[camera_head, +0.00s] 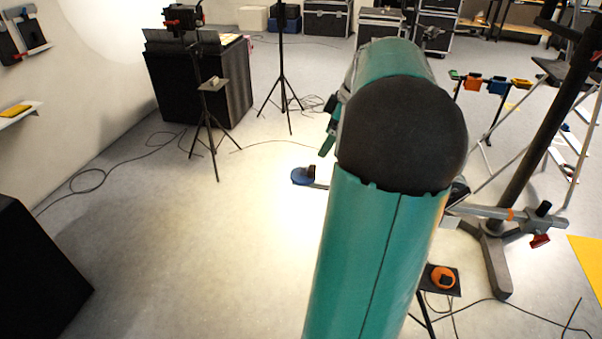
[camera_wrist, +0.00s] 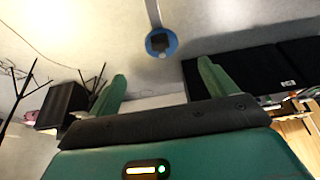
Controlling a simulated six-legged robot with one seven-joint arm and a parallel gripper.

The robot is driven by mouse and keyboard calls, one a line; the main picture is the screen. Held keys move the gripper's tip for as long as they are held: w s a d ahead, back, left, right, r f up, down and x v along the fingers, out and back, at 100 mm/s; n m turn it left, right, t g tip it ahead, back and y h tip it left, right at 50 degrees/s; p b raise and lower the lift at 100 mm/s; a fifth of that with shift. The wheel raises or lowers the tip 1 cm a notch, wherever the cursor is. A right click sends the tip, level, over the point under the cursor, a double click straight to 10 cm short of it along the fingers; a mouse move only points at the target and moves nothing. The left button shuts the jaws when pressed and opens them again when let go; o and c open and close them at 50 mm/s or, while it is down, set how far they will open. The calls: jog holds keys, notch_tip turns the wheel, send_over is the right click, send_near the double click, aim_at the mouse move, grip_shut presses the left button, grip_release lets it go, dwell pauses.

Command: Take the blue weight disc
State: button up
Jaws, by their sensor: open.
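The blue weight disc (camera_head: 302,176) shows in the head view just left of my teal arm, with a dark knob on top and a grey bar running to the right behind my arm. In the wrist view the blue disc (camera_wrist: 161,43) is at the upper middle, with its dark knob facing the camera and a grey bar running up from it. My gripper (camera_wrist: 162,82) is open and empty, its two green fingers wide apart. The disc lies beyond the fingertips, roughly between them in the picture, and is not touched. In the head view my arm hides most of the gripper.
A light stand (camera_head: 209,120) and a black case (camera_head: 231,85) stand at the back left. A slanted dark post (camera_head: 535,130) with a clamp arm (camera_head: 500,213) is on the right. A small dark stand with an orange disc (camera_head: 443,277) is at lower right.

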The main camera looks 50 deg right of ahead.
aim_at(310, 166)
jog(key=x, duration=1.2)
jog(key=shift+w+a+f, duration=0.1)
jog(key=shift+w+a, duration=0.05)
jog(key=c, duration=1.4)
notch_tip(310, 166, up, 10)
jog(key=shift+r, duration=0.1)
